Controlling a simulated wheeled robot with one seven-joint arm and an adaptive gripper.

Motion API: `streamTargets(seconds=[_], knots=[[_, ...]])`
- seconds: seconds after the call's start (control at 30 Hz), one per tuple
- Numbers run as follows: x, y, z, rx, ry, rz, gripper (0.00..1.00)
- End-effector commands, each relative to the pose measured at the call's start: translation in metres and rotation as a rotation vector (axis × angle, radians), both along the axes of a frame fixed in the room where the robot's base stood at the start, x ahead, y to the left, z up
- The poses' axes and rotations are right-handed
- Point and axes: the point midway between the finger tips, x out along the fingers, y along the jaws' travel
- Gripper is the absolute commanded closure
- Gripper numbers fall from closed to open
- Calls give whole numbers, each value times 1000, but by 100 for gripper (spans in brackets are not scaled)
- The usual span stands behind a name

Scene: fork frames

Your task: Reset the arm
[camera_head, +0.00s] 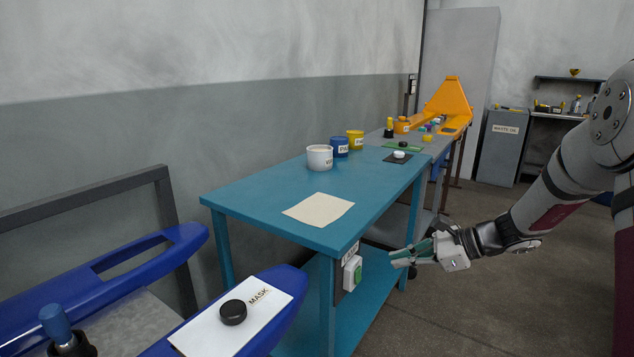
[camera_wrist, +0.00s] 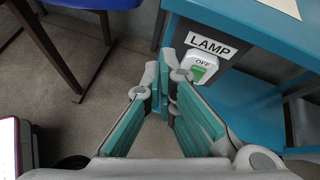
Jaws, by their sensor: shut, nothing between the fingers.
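My gripper (camera_head: 403,259) is shut and empty in the head view, at the end of my arm, which reaches in from the right. It hangs beside the near right side of the blue table (camera_head: 250,195), below the tabletop. In the wrist view the closed green-padded fingers (camera_wrist: 168,95) point toward the table. Just beyond the fingertips is a white switch box with a green button (camera_head: 352,273). In the wrist view the switch (camera_wrist: 201,66) reads OFF, under a LAMP label (camera_wrist: 211,45). I cannot tell whether the fingers touch it.
A cream sheet (camera_head: 319,209), a white tub (camera_head: 319,157), and blue (camera_head: 339,147) and yellow (camera_head: 355,139) pots stand on the table. A blue frame holds a MASK card (camera_head: 215,335) with a black puck (camera_head: 233,312). A grey waste bin (camera_head: 503,145) stands behind. Open floor lies right.

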Motion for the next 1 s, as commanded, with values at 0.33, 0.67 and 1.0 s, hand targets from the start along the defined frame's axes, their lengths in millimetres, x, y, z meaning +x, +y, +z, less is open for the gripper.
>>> streamTargets(seconds=[0.33,0.67,1.0], knots=[[-126,68,85,-344,-209,503,100],[-257,81,120,-654,-376,944,100],[-368,53,121,-945,-504,1335,100]])
